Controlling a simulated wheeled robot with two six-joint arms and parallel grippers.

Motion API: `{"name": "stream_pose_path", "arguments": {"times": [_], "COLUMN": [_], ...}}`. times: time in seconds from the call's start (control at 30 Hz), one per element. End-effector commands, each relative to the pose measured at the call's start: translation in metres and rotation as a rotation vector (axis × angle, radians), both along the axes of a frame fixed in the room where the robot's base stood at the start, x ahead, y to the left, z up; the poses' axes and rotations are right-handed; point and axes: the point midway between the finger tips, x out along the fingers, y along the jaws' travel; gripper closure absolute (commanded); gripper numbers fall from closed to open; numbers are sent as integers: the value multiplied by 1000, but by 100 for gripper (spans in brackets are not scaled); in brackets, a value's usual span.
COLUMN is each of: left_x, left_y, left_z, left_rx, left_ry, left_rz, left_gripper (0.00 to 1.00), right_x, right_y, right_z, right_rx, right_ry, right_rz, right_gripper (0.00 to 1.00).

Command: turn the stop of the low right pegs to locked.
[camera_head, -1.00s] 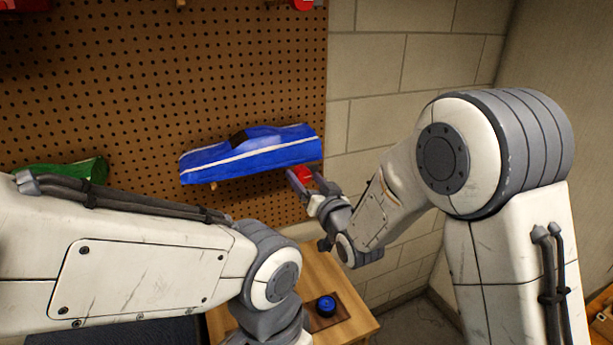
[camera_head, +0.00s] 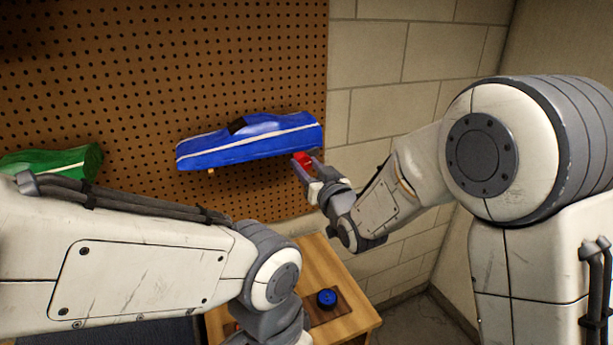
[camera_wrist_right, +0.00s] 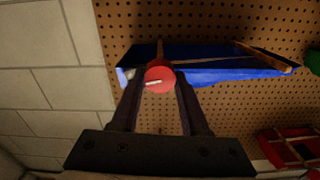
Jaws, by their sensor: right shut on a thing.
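The red stop (camera_head: 302,159) is on the pegboard at the right end of the blue car body, just below it. In the right wrist view the stop (camera_wrist_right: 159,79) is a round red knob with a pale line across its face, lying slightly tilted from level. My right gripper (camera_head: 303,168) is shut on the stop, with one finger on each side of it, also in the right wrist view (camera_wrist_right: 160,90). The blue car body (camera_head: 250,141) rests on pegs, one of them (camera_head: 211,171) showing under its left part. My left gripper is out of view.
A green car body (camera_head: 60,162) hangs to the left on the pegboard (camera_head: 130,70). A wooden table (camera_head: 335,270) with a blue round knob (camera_head: 327,298) stands below. In the right wrist view a red car body (camera_wrist_right: 290,148) shows at lower right.

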Motion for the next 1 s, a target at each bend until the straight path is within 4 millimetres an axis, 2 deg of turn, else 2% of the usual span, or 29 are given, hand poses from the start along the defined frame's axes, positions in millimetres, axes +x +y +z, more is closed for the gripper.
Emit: {"name": "stream_pose_path", "arguments": {"times": [0.03, 0.1, 1.0], "left_x": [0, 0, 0], "left_y": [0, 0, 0], "left_z": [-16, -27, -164], "left_rx": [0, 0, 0], "left_ry": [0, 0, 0], "left_rz": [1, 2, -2], "left_gripper": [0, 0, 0], "right_x": [0, 0, -1], "right_y": [0, 0, 1], "right_z": [-6, -6, -6], "right_rx": [-33, -90, -843], "right_ry": [-26, -56, -458], "right_rz": [0, 0, 0], "right_gripper": [100, 100, 100]}}
